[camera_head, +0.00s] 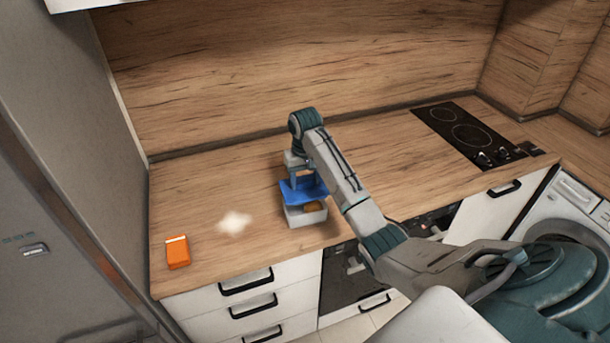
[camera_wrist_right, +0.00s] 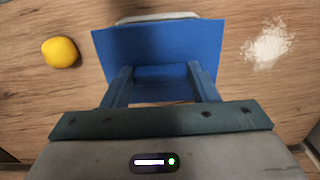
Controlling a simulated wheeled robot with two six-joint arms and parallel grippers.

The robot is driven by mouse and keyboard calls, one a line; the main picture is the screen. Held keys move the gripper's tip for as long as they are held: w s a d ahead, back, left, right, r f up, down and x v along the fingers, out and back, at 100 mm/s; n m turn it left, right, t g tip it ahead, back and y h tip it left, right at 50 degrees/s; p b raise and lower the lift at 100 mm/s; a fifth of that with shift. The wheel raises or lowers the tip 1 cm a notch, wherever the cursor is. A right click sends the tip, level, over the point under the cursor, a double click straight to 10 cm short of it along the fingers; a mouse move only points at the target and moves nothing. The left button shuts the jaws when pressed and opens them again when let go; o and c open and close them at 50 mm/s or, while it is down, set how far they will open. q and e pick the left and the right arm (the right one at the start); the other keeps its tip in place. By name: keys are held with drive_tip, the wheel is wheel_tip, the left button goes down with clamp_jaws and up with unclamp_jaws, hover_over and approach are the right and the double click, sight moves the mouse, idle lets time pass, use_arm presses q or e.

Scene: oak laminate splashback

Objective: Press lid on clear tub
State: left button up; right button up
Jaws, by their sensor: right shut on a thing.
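My right gripper (camera_head: 298,176) points down over the worktop and is shut on the blue lid (camera_head: 292,193). In the right wrist view the lid (camera_wrist_right: 160,42) spans the space ahead of the fingers (camera_wrist_right: 160,82), which grip a raised blue part. The pale clear tub (camera_head: 303,219) stands upright beneath the lid, near the worktop's front edge. An orange-brown thing (camera_head: 314,206) shows at the tub, below the lid. The tub's rim (camera_wrist_right: 155,16) peeks out past the lid's far edge. The lid sits at or just above the tub; I cannot tell whether they touch. My left gripper is out of view.
A white powder patch (camera_head: 235,222) and an orange box (camera_head: 177,252) lie left of the tub on the wooden worktop (camera_head: 205,190). A yellow round thing (camera_wrist_right: 60,52) shows in the wrist view. A black hob (camera_head: 468,133) is at the right.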

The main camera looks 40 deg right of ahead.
sight(305, 188)
wheel_tip(305, 188, down, 3)
drive_tip(key=shift+w+d+f, duration=0.1)
drive_tip(key=shift+d, duration=0.05)
drive_tip(key=shift+f+b, duration=0.4)
drive_tip(key=shift+f, duration=0.75)
drive_tip(key=shift+r+p, duration=0.1)
drive_tip(key=shift+p, duration=0.45)
drive_tip(key=shift+f, duration=0.55)
idle(1.5)
drive_tip(key=o, duration=1.5)
drive_tip(key=shift+r, duration=0.1)
